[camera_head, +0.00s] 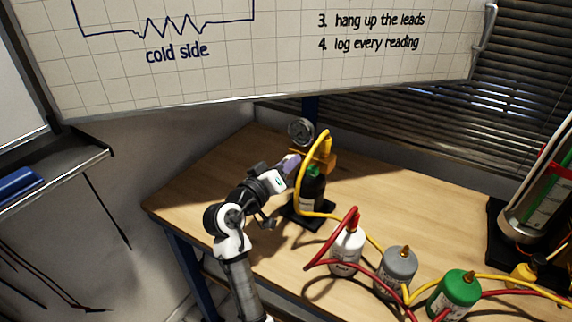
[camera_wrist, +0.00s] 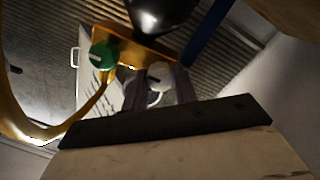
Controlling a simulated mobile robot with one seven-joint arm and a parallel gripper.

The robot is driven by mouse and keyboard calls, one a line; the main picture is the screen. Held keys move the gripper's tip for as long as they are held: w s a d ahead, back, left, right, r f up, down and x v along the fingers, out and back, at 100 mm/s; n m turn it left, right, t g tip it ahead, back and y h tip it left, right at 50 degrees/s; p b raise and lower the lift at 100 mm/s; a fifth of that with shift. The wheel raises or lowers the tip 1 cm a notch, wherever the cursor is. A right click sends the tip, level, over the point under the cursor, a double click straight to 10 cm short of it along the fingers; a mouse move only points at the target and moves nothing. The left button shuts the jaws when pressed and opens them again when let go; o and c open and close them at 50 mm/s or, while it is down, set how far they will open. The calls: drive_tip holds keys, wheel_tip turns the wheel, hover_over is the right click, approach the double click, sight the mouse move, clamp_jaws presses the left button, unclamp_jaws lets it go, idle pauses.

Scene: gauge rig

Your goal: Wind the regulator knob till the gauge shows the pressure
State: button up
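The regulator (camera_head: 325,152) is a yellow-brass block above a dark bottle (camera_head: 313,192) on the bench, with a round dark-faced gauge (camera_head: 301,131) at its upper left. The dial reading is too small to make out. My gripper (camera_head: 291,163) is at the regulator's left side. In the wrist view the brass block (camera_wrist: 125,42) shows with a green knob (camera_wrist: 103,56) at left. The purple fingers of my gripper (camera_wrist: 160,88) stand apart, with a pale round part (camera_wrist: 159,72) between or just beyond them. I cannot tell whether they touch it.
A yellow hose (camera_head: 301,190) loops around the bottle's left side. White (camera_head: 346,252), grey (camera_head: 397,268) and green (camera_head: 459,290) bottles stand at front right with red and yellow hoses among them. A dark-based apparatus (camera_head: 513,262) stands at far right. The bench's back left (camera_head: 225,160) is clear.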

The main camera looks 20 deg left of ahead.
drive_tip(key=c, duration=0.3)
drive_tip(key=shift+f, duration=0.1)
drive_tip(key=shift+c, duration=0.2)
drive_tip(key=shift+b, duration=0.35)
drive_tip(key=m+b, duration=2.7)
drive_tip(key=shift+m+b, duration=0.3)
drive_tip(key=shift+m, duration=0.3)
